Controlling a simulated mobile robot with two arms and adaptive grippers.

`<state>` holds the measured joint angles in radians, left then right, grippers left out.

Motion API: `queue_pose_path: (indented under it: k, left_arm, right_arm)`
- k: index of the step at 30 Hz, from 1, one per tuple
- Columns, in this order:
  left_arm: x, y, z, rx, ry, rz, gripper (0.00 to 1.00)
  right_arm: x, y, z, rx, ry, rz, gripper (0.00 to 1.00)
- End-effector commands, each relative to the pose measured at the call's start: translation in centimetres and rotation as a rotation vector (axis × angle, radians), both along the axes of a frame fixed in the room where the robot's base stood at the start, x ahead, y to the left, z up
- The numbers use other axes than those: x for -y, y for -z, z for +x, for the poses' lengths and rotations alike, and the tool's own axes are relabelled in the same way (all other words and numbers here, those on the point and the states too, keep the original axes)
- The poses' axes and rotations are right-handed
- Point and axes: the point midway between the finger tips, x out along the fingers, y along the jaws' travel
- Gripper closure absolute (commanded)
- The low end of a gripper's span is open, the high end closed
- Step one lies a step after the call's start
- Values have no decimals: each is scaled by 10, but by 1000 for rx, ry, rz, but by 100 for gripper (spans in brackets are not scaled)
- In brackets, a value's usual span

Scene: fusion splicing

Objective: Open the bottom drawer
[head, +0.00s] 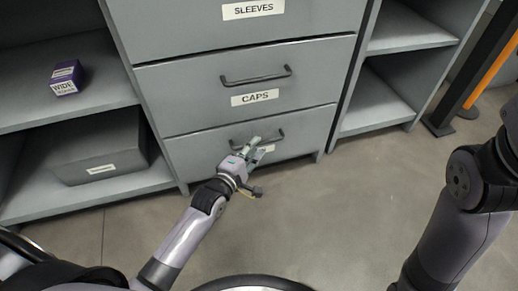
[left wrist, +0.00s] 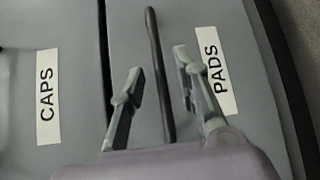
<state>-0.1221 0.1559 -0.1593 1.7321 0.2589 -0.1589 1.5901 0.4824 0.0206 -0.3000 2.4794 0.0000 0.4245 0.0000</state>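The bottom drawer (head: 192,158) of the grey cabinet is shut, its front level with the drawer above. Its dark bar handle (head: 272,138) runs across the front, and it also shows in the left wrist view (left wrist: 154,50). A white label reading PADS (left wrist: 216,75) lies beside the handle. My left gripper (head: 254,147) is at this handle, and in the left wrist view (left wrist: 160,82) its fingers are spread, one on each side of the bar. Gaps show between bar and fingers; contact cannot be told. My right gripper is out of view.
The CAPS drawer (head: 200,92) and SLEEVES drawer (head: 200,22) above are shut. Left shelves hold a purple box (head: 66,78) and a grey bin (head: 98,150). Right shelves (head: 385,100) look empty. A black and orange post (head: 485,70) stands far right. Floor before the cabinet is clear.

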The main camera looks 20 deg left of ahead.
Motion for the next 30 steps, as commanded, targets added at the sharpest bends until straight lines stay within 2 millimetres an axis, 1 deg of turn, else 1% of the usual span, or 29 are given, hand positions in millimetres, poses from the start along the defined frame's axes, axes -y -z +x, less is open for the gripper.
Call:
queue_pose_path:
  k: [1,6,10,18,30]
  left_arm:
    - [2,4,8,3,1,0,71]
    - [6,5,24,1,1,-1,71]
    - [7,5,29,1,1,0,71]
    - [7,4,29,0,1,0,71]
    - [6,4,29,0,1,0,97]
  right_arm:
    - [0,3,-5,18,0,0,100]
    - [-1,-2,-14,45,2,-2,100]
    - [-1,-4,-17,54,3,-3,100]
    - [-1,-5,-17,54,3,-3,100]
    - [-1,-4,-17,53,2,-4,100]
